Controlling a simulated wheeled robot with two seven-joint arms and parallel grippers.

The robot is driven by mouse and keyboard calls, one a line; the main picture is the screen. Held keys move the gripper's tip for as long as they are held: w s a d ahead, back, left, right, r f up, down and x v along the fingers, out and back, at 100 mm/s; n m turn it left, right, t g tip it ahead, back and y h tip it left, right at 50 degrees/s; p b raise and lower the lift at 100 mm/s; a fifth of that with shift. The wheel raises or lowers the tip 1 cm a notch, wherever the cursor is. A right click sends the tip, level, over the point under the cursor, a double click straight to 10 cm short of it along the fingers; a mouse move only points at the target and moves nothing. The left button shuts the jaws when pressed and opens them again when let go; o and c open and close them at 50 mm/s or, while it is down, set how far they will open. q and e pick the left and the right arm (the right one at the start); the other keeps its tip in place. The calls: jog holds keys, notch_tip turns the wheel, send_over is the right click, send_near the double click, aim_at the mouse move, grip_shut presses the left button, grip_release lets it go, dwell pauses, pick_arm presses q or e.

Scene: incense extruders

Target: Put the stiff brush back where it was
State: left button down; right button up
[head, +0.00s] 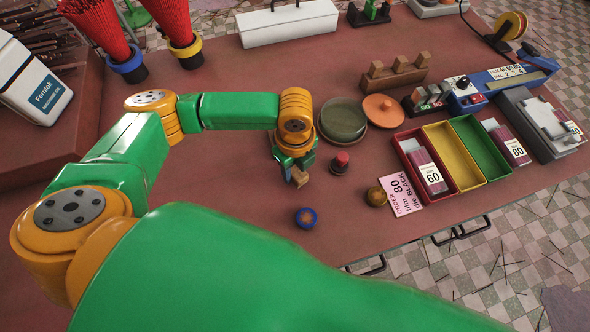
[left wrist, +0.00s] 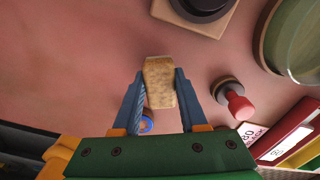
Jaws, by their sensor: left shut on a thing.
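My left gripper (head: 294,166) is shut on a small tan block-like piece (head: 299,178), which looks like the stiff brush; no bristles can be made out. In the left wrist view the piece (left wrist: 160,82) sits upright between the two blue fingers of the gripper (left wrist: 158,88), its top reaching past the fingertips. The gripper is over the brown tabletop, left of a red-topped stamp (head: 341,163). I cannot tell whether the piece touches the table. My right gripper is not in view.
A blue-rimmed round item (head: 306,218), a brass ball (head: 376,196) and a pink card (head: 401,194) lie nearby. A green dish (head: 343,120) stands behind the stamp. Red, yellow (head: 452,155) and green trays are at right. The left wrist view shows a black round thing on a wooden square (left wrist: 225,28).

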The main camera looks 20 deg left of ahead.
aim_at(295, 170)
pick_arm(q)
jog(key=shift+f, duration=0.75)
jog(key=shift+f, duration=0.1)
jog(key=shift+c, duration=2.2)
grip_release()
notch_tip(295, 170, up, 12)
jog(key=shift+r, duration=0.15)
